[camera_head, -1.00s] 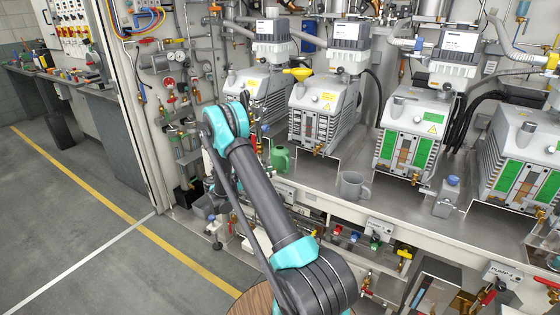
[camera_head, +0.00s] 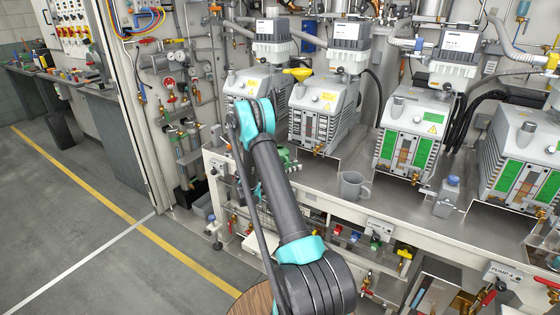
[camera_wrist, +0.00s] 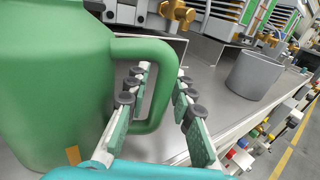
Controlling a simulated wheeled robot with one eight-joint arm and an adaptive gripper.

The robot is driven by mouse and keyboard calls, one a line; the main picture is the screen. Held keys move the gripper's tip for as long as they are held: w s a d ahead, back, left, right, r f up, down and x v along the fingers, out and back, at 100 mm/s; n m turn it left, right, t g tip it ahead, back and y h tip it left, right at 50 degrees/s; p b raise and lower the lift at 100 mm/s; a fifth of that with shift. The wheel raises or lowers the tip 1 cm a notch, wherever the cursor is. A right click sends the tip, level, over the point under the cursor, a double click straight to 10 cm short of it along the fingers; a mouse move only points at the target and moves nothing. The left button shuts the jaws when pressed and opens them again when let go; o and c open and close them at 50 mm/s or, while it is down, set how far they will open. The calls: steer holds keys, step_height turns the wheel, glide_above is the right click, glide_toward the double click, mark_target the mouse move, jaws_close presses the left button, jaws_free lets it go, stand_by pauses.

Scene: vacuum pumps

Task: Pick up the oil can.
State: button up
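The oil can is a green can with a looped handle, and it fills the left of the wrist view (camera_wrist: 50,85). In the head view the oil can (camera_head: 286,157) stands on the steel bench, partly hidden behind my arm. In the wrist view my gripper (camera_wrist: 162,80) is open at the can's handle. One finger shows within the handle loop and the other on its outer right side, with the handle between them. A gap shows between the right finger and the handle. Whether the left finger touches the can is unclear.
Grey vacuum pumps (camera_head: 325,105) stand behind. Valves and coloured fittings line the area below the bench edge.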

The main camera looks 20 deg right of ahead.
steer(key=shift+d, duration=0.3)
jaws_close()
steer(key=shift+r, duration=0.1)
